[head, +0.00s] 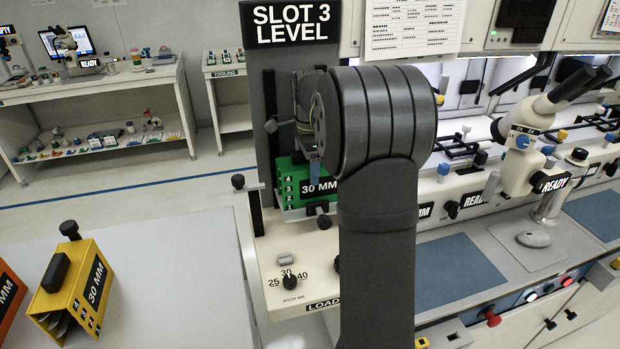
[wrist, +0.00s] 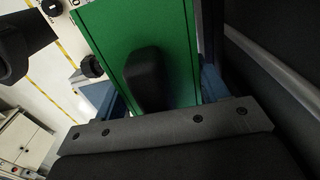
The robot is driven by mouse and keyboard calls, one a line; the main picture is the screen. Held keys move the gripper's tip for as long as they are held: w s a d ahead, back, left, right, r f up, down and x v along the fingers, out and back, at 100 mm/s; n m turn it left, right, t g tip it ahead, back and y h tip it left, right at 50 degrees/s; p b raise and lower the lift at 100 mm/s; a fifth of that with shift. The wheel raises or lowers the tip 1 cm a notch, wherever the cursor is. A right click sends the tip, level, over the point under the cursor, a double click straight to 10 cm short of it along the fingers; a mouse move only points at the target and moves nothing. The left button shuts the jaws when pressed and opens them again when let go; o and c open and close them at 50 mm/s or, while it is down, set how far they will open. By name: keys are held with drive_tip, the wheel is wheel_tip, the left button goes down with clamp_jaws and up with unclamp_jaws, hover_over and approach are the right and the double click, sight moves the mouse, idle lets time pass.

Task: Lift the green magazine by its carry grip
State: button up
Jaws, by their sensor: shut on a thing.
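The green magazine (head: 294,193), marked 30 MM, stands at the loader column under the SLOT 3 LEVEL sign. Its green face also fills the upper middle of the wrist view (wrist: 115,40). The black carry grip (wrist: 146,75) sticks out of that face. My gripper (wrist: 155,90) is shut on the magazine, with one blue finger on each side of the green body and the carry grip between them. In the head view one blue finger shows in front of the magazine; my arm hides the other and the carry grip.
A yellow magazine (head: 75,290) marked 30 MM and an orange one (head: 8,300) stand on the grey table at left. The dark column (head: 263,110) rises close behind the green magazine. A pitch dial (head: 289,282) and a microscope (head: 535,130) are nearby. The table's middle is clear.

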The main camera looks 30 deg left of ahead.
drive_tip(key=shift+c, duration=0.5)
drive_tip(key=shift+r, duration=0.1)
wheel_tip(320, 180, up, 9)
drive_tip(key=shift+f, duration=0.1)
drive_tip(key=shift+d+r, duration=0.15)
drive_tip(key=shift+r, duration=0.65)
drive_tip(key=d+r, duration=0.3)
drive_tip(key=d, duration=1)
drive_tip(key=d+r+n, duration=0.1)
drive_tip(key=d+r, duration=0.2)
drive_tip(key=d, duration=1)
drive_tip(key=d+r, duration=0.3)
drive_tip(key=d, duration=1.1)
drive_tip(key=d+f, duration=0.4)
drive_tip(key=d, duration=0.5)
drive_tip(key=d+f, duration=0.4)
drive_tip(key=d, duration=0.6)
drive_tip(key=s+d+f, duration=0.4)
drive_tip(key=s+d, duration=0.1)
drive_tip(key=d, duration=0.4)
drive_tip(key=s+d+f, duration=0.4)
drive_tip(key=s+d, duration=0.1)
drive_tip(key=d, duration=0.3)
drive_tip(key=shift+d, duration=0.4)
